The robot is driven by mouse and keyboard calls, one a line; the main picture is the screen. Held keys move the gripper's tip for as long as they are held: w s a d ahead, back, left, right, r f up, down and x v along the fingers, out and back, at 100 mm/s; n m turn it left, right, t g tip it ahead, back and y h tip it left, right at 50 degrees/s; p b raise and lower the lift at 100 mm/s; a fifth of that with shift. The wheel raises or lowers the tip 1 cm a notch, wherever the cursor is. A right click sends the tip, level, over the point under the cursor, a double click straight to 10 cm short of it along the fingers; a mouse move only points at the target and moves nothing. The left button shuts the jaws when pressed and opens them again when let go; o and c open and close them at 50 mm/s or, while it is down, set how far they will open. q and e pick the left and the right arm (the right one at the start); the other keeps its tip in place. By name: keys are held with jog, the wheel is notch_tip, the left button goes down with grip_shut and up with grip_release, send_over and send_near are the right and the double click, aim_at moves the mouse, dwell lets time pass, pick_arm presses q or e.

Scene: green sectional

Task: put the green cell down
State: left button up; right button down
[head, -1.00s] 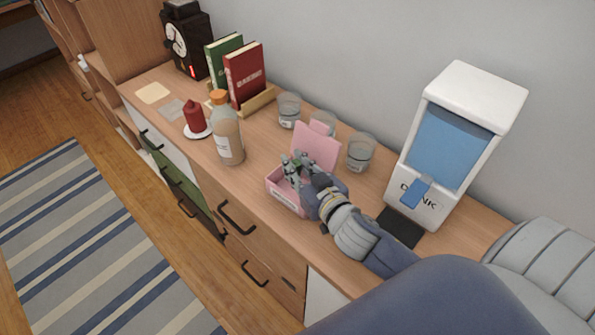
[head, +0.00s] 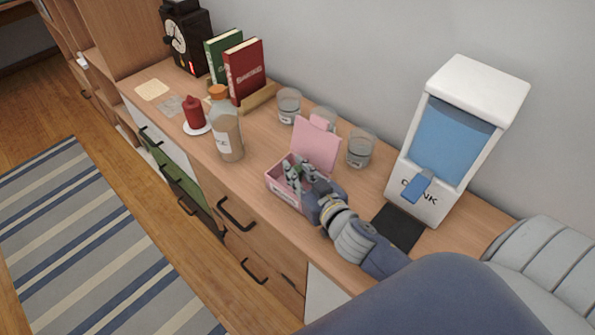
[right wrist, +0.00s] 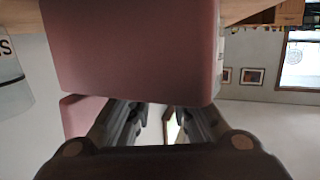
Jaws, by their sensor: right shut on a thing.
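A pink box (head: 287,196) with its lid (head: 318,147) standing open is on the wooden counter. My right gripper (head: 296,174) has its fingers inside the box opening, and it is shut on the green cell. The cell is mostly hidden by the fingers. I cannot tell whether the cell touches the box floor. My left gripper is not in view.
A drink dispenser (head: 450,140) is at the right. A red candle on a saucer (head: 194,115) and books (head: 244,72) are farther left.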

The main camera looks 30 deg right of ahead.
jog(key=c, duration=1.8)
grip_release()
jog(key=shift+s+f, duration=0.2)
jog(key=shift+f, duration=0.5)
jog(key=shift+o, duration=0.2)
jog(key=shift+r+p, duration=0.5)
jog(key=shift+s, duration=0.25)
jog(key=s+r, duration=0.1)
jog(key=s, duration=0.2)
jog(key=s+r+b, duration=0.1)
jog(key=s, duration=0.3)
jog(key=s+r+b, duration=0.1)
jog(key=s, duration=0.2)
jog(key=shift+s+d, duration=0.1)
jog(key=shift+s, duration=0.3)
jog(key=shift+r, duration=0.1)
